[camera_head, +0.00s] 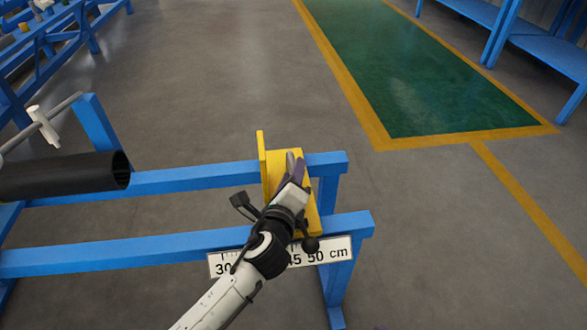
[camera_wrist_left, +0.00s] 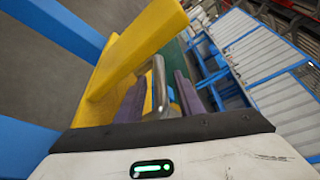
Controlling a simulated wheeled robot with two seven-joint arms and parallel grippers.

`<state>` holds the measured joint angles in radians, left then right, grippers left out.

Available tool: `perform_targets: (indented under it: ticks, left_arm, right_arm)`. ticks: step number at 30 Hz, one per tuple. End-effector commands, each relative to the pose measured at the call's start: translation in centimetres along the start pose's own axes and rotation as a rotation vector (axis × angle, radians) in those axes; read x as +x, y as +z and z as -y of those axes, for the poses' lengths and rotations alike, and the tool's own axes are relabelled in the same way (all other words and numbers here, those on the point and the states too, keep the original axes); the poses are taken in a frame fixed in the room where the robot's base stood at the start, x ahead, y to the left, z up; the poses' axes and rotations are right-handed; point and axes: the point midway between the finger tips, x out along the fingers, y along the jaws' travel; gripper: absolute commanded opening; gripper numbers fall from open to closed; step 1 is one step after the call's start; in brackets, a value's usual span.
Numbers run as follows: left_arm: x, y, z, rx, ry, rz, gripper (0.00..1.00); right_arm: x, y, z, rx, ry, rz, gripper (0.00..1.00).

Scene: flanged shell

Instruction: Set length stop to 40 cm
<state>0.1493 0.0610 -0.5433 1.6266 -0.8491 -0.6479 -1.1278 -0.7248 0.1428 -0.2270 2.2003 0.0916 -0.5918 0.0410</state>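The yellow length stop (camera_head: 274,168) sits across the two blue rails, near their right end, with an upright plate on its left side. It also shows in the left wrist view (camera_wrist_left: 150,38). A grey metal handle (camera_wrist_left: 159,75) stands at the stop. My left gripper (camera_head: 294,160) is over the stop; in the left wrist view its purple fingers (camera_wrist_left: 160,97) are apart, one on each side of the handle, with gaps visible. The white scale (camera_head: 340,245) on the front rail reads 30 at left and 45 50 cm at right; my arm hides its middle.
A dark pipe (camera_head: 60,176) lies at the left, its open end facing the stop and well apart from it. The blue frame (camera_head: 150,254) carries the rails. Clear grey floor and a green area (camera_head: 420,75) lie beyond.

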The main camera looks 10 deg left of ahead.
Motion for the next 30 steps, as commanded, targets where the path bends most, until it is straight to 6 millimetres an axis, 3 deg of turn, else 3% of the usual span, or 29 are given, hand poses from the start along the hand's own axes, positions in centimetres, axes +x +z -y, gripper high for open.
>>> perform_targets:
  ticks: [6,12,18,30]
  left_arm:
    - [-4.6,0.1,0.1,-0.001,0.003,-0.002,0.34]
    - [-7.6,0.0,0.0,0.0,0.003,-0.001,0.34]
    - [-8.6,0.1,0.0,-0.001,0.001,0.001,0.34]
    - [-8.5,0.0,0.0,0.0,0.001,0.0,0.34]
  right_arm:
    - [-1.3,0.2,-0.3,0.006,0.019,-0.008,0.0]
    - [-1.3,0.1,-0.4,-0.001,0.021,-0.001,0.0]
    - [-1.3,0.1,-0.5,-0.003,0.022,0.001,0.0]
    - [-1.2,0.1,-0.4,-0.003,0.022,0.001,0.0]
